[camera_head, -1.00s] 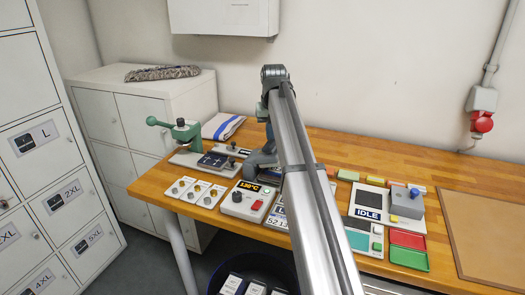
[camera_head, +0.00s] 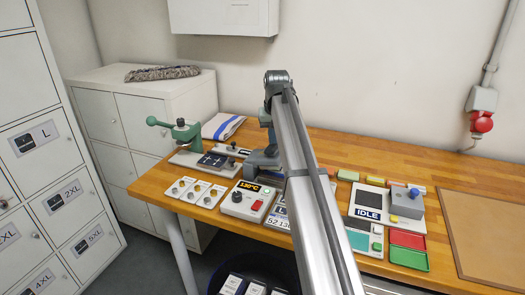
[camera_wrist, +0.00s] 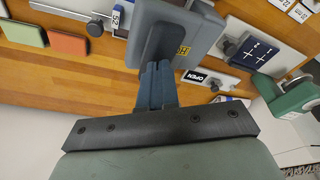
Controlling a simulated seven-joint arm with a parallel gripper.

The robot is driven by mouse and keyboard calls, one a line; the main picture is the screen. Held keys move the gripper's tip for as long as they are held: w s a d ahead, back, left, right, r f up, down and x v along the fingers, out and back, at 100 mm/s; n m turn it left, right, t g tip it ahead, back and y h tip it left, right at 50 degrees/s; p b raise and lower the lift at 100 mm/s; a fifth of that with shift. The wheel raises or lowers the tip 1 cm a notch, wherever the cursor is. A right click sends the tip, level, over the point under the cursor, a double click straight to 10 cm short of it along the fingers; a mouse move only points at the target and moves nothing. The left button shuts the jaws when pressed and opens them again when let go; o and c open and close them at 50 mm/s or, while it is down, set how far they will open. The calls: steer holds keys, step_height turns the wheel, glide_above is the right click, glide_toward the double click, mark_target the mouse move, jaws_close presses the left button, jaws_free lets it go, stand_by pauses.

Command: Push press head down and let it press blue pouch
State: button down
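A grey press head (camera_wrist: 210,32) with a yellow label fills the upper middle of the wrist view. In the head view a grey-blue part of the press (camera_head: 262,160) shows beside my arm, which hides most of it. My gripper (camera_wrist: 158,68) has its blue fingers close together at the press head, with nothing visible between them. Whether they touch it I cannot tell. A dark blue flat piece with white marks (camera_wrist: 252,48), possibly the blue pouch, lies on a pale board, apart from the head; it also shows in the head view (camera_head: 213,161). What lies under the head is hidden.
A 130°C control box (camera_head: 247,202) stands at the front. A panel marked IDLE (camera_head: 368,214) and red and green trays (camera_head: 408,259) lie right of my arm.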

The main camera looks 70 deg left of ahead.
steer(key=shift+w+d+f, duration=0.2)
steer(key=shift+w+f, duration=0.05)
steer(key=shift+f, duration=0.35)
steer(key=shift+w+d+f, duration=0.2)
steer(key=shift+f, duration=0.35)
stand_by(0.4)
steer(key=shift+r, duration=0.1)
step_height(320, 180, up, 13)
stand_by(2.2)
stand_by(0.5)
